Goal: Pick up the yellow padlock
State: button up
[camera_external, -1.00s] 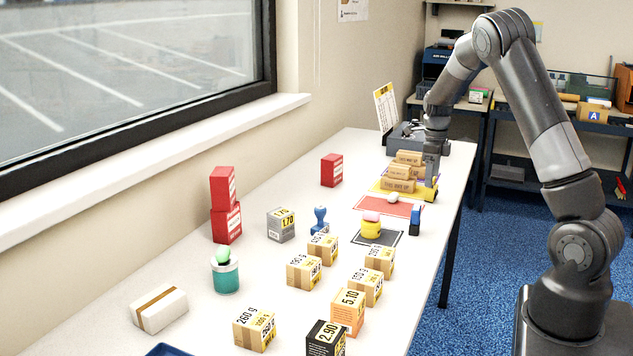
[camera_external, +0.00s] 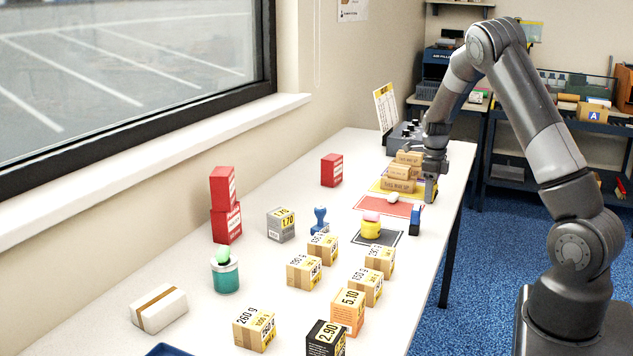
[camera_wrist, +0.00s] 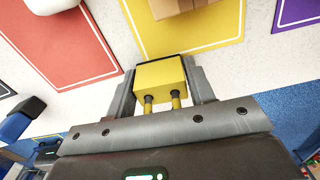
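The yellow padlock (camera_wrist: 160,85) is in the middle of the wrist view, its shackle pointing toward my wrist. My gripper (camera_wrist: 160,82) has one finger against each side of it, with no clear gap showing. In the external view my gripper (camera_external: 430,190) points down at the right edge of the yellow mat, near the table's right edge. The padlock is mostly hidden by the fingers there. I cannot tell whether it touches the table.
Brown cartons (camera_external: 398,184) are stacked on the yellow mat (camera_wrist: 205,38) just left of my gripper. A red mat (camera_external: 388,208) with a white object and a blue-black stamp (camera_external: 415,219) lie nearer the camera. Several small boxes fill the table's near half.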

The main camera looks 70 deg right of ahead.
jog(key=c, duration=0.7)
jog(key=shift+c, duration=0.3)
